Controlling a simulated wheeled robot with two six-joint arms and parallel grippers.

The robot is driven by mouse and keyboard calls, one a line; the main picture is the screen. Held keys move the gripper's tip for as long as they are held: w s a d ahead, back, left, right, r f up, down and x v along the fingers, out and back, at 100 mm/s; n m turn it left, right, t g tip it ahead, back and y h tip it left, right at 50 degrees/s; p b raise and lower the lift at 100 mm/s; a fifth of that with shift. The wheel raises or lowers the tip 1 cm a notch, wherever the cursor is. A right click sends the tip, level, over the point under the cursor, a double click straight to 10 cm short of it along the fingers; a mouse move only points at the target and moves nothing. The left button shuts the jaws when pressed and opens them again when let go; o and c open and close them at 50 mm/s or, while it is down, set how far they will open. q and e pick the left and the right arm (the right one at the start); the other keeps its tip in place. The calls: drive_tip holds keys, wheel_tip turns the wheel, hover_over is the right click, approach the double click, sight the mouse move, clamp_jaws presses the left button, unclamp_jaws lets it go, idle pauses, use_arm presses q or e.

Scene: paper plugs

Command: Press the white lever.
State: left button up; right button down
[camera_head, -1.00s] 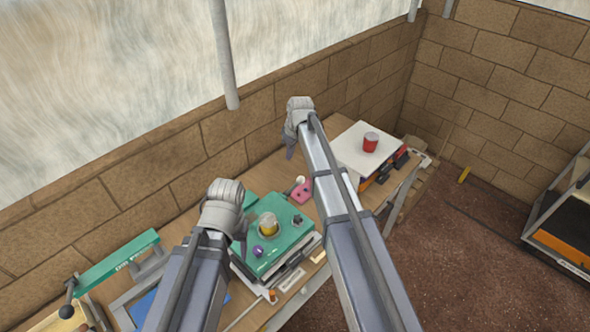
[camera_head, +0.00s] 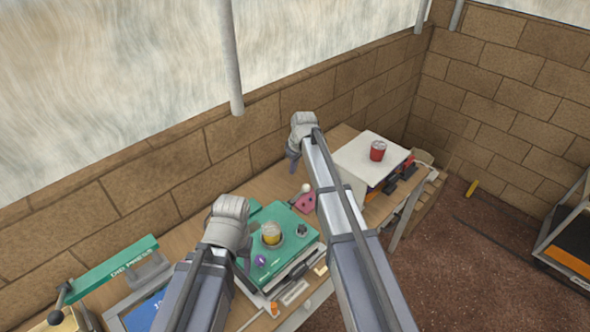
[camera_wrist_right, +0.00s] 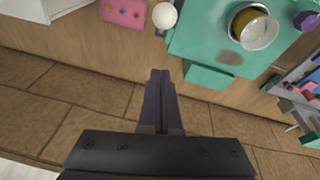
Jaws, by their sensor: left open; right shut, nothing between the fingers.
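The white lever shows as a white ball knob (camera_head: 306,188) beside the green machine (camera_head: 290,222), next to a pink block. In the right wrist view the white knob (camera_wrist_right: 165,16) is at the top, just beyond the fingertips. My right gripper (camera_head: 292,167) is shut and empty above the back of the bench, left of and beyond the knob. In the right wrist view my right gripper (camera_wrist_right: 160,73) points toward the knob with a gap. My left gripper (camera_head: 243,258) is over the machine's left edge. Its fingers are mostly hidden behind its wrist.
A pale cup with yellow contents (camera_head: 271,235) and a purple knob (camera_head: 261,261) are on the machine. A red can (camera_head: 378,150) stands on a white-topped box (camera_head: 362,163) at the right. A green-handled press (camera_head: 118,268) is at left. A brick wall (camera_head: 170,186) runs behind the bench.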

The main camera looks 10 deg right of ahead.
drive_tip(key=b, duration=0.5)
hover_over(300, 193)
drive_tip(key=w+a, duration=0.3)
drive_tip(key=s+x, duration=0.1)
drive_tip(key=x, duration=0.5)
drive_tip(key=s+d, duration=0.1)
drive_tip(key=s+d+f, duration=0.1)
drive_tip(key=s+d, duration=0.1)
drive_tip(key=shift+d+b, duration=0.25)
drive_tip(key=shift+b, duration=0.15)
